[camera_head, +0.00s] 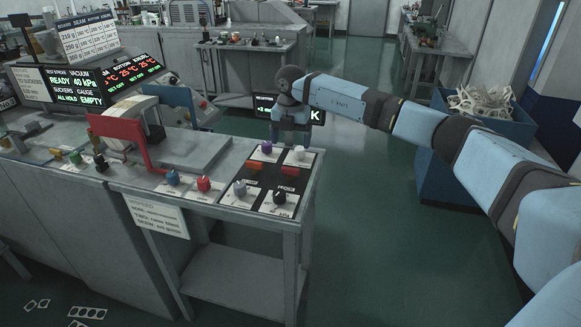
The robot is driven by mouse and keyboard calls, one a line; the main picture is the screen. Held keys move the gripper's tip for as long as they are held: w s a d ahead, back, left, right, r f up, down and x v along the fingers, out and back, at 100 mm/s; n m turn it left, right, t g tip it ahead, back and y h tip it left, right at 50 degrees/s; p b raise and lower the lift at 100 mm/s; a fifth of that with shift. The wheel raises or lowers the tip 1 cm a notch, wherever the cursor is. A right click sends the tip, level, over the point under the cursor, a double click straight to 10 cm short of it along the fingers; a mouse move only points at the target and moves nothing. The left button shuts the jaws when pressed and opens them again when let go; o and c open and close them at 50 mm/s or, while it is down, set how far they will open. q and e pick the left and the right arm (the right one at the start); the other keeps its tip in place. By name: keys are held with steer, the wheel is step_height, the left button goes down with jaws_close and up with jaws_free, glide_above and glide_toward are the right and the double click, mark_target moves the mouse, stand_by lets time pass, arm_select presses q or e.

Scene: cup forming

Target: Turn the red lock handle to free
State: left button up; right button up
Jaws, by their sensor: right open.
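A red handle (117,128) with a broad upper bar and a bent red arm stands on the left part of the machine bench; I take it to be the lock handle. A red knob (204,184) and a blue knob (172,178) sit on the bench in front of it. My right gripper (291,141) is open and points down over the far right corner of the bench, well to the right of the red handle and touching nothing that I can see. My left gripper is out of view.
A black panel (272,186) with purple, white, grey and black knobs and red switches lies on the bench below my right gripper. Lit displays (133,72) stand at the back left. A blue bin (510,133) of white scraps stands right, behind my arm.

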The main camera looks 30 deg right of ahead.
mark_target(291, 168)
step_height(291, 168, down, 10)
steer(key=shift+p, duration=0.35)
steer(key=shift+c, duration=0.2)
steer(key=c, duration=0.9)
